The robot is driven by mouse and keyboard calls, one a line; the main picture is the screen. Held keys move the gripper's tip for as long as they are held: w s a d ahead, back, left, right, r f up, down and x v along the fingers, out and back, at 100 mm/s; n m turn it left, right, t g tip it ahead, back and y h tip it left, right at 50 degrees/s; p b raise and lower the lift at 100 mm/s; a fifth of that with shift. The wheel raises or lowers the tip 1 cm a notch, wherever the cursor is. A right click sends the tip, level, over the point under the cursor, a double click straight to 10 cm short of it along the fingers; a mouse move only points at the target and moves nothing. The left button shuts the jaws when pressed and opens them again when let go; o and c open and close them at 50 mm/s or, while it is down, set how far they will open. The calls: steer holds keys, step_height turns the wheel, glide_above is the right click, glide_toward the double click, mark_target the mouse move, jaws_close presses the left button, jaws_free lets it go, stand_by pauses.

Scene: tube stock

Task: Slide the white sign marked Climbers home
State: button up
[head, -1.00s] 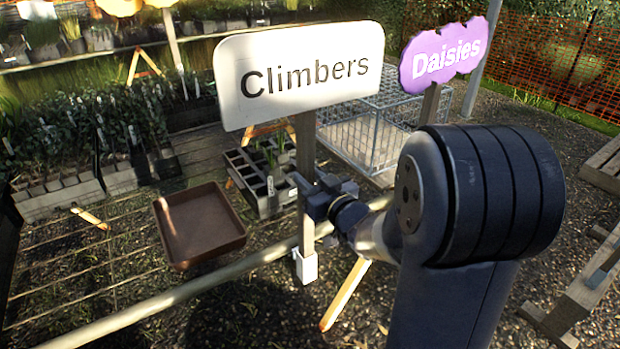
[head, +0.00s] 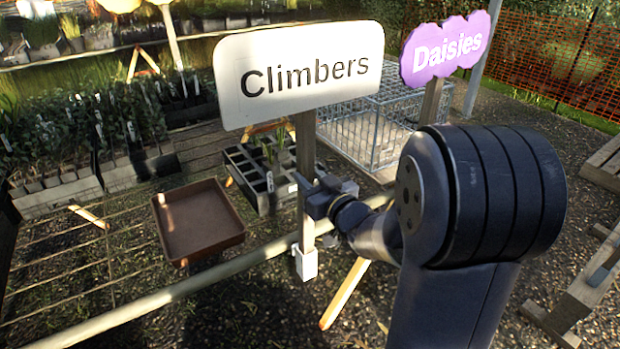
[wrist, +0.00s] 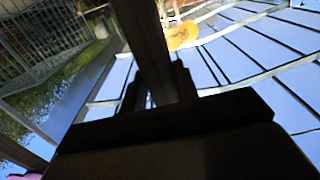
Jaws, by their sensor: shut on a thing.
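The white sign marked Climbers (head: 300,72) stands upright at the top middle of the head view, on a wooden post (head: 306,150). A small white bracket (head: 306,264) is at the post's foot, by a long pale rail (head: 200,292). My gripper (head: 318,200) is shut on the post, well below the board and above the rail. In the wrist view the post (wrist: 148,45) runs up from between the dark fingers (wrist: 155,88). My arm hides part of the rail to the right. The contact of bracket and rail is only partly clear.
A brown tray (head: 198,222) lies left of the post. A black pot crate (head: 262,180) is behind it. Potted plants (head: 60,150) fill the left.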

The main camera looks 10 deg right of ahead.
steer(key=o, duration=1.1)
steer(key=shift+o, duration=0.2)
steer(key=shift+s, duration=0.15)
steer(key=v, duration=1)
steer(key=shift+s, duration=0.3)
steer(key=shift+w+d+r, duration=0.1)
steer(key=x, duration=1.1)
steer(key=shift+r+p, duration=0.5)
steer(key=shift+p, duration=0.1)
